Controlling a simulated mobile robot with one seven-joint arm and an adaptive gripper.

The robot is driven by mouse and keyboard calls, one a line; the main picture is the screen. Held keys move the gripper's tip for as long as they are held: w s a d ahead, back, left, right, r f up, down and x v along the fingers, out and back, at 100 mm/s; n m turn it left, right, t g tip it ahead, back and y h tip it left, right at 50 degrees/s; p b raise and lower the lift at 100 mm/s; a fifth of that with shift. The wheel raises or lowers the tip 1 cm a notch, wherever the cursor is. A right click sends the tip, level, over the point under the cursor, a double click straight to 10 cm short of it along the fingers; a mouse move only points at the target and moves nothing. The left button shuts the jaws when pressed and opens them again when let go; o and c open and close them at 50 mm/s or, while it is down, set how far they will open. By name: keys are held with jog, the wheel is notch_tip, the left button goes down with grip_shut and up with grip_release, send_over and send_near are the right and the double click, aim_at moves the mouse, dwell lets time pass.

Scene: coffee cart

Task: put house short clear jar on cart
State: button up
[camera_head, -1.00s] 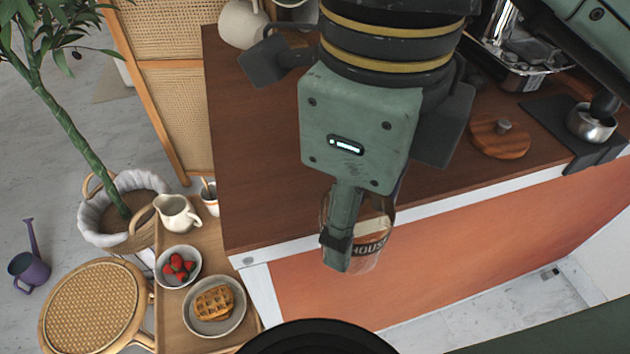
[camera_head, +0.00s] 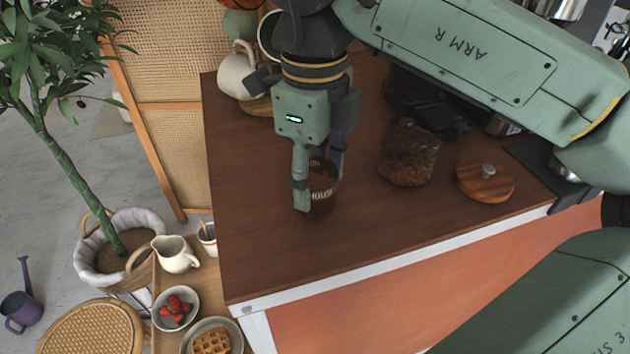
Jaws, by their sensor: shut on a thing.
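The short clear jar with the "HOUSE" label (camera_head: 321,197) is between the fingers of my gripper (camera_head: 318,184). My gripper is shut on it and points down over the left part of the cart's brown wooden top (camera_head: 290,255). The jar is upright, and one finger covers its left side. I cannot tell whether its base touches the top or hangs just above it.
A larger clear jar of brown contents (camera_head: 408,155) stands to the right, near a round wooden lid (camera_head: 485,180). A cream pitcher (camera_head: 236,72) stands at the back left. The cart top's front left is clear. A side tray holds strawberries (camera_head: 175,305) and a waffle (camera_head: 211,341).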

jog(key=shift+f, duration=1.15)
jog(key=shift+f, duration=0.2)
jog(key=o, duration=1.3)
jog(key=shift+r, duration=0.15)
notch_tip(320, 180, up, 12)
jog(key=shift+r, duration=0.1)
